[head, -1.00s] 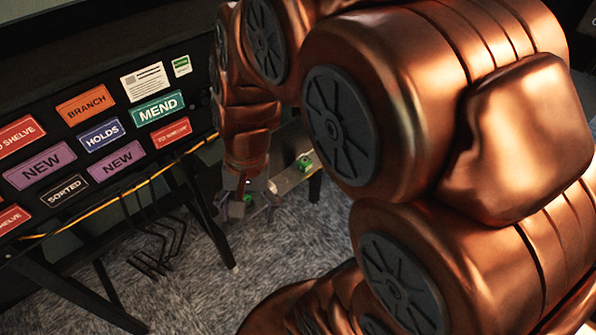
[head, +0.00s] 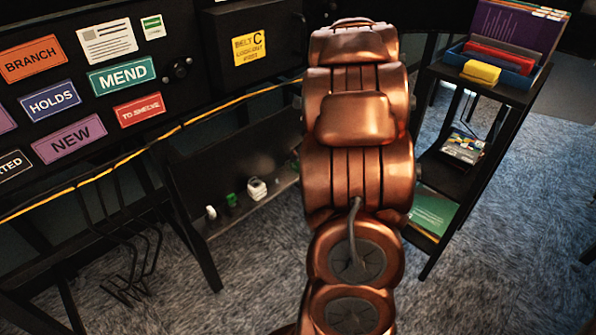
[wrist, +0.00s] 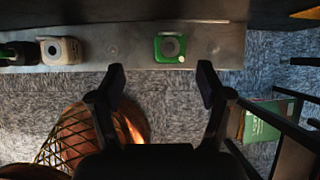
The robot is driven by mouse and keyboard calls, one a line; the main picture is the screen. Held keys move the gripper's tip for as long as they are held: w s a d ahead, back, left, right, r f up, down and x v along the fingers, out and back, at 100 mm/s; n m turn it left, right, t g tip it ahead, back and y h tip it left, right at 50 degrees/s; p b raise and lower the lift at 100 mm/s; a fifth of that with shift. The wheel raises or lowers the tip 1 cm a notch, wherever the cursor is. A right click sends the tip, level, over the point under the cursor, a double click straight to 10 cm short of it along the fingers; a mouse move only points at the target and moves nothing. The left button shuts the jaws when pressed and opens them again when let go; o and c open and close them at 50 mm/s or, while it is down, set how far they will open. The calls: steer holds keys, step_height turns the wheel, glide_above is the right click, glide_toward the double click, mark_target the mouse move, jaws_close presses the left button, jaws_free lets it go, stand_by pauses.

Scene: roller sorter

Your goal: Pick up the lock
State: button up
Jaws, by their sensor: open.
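In the wrist view a green, square-bodied item (wrist: 171,47) with a grey round centre lies on a grey metal ledge (wrist: 215,45); it may be the lock, but I cannot tell for certain. My gripper (wrist: 160,82) is open and empty, its two fingers apart, short of the green item in the picture and roughly in line with it. A white item (wrist: 61,50) with a round centre and a dark and green item (wrist: 18,53) sit on the ledge to the left. In the head view my arm hides the gripper and the green square item.
The head view shows the low ledge (head: 226,222) with small white and green pieces (head: 256,189) left of my arm. A sign panel (head: 180,95) rises above it. At right stands a black shelf unit (head: 500,92) with a blue tray (head: 518,76) and yellow block (head: 481,72).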

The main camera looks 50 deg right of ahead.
mark_target(298, 160)
steer(key=shift+d+b+x, duration=0.25)
steer(key=shift+b+x, duration=0.1)
steer(key=shift+x, duration=0.95)
steer(key=shift+d+b+x, duration=0.2)
steer(key=shift+b+x, duration=0.2)
steer(key=shift+x, duration=0.95)
steer(key=shift+d+b+x, duration=0.25)
steer(key=shift+b+x, duration=0.1)
steer(key=shift+x, duration=0.95)
steer(key=shift+s+f, duration=0.1)
steer(key=shift+s, duration=0.05)
steer(key=shift+c, duration=0.2)
steer(key=c, duration=1.3)
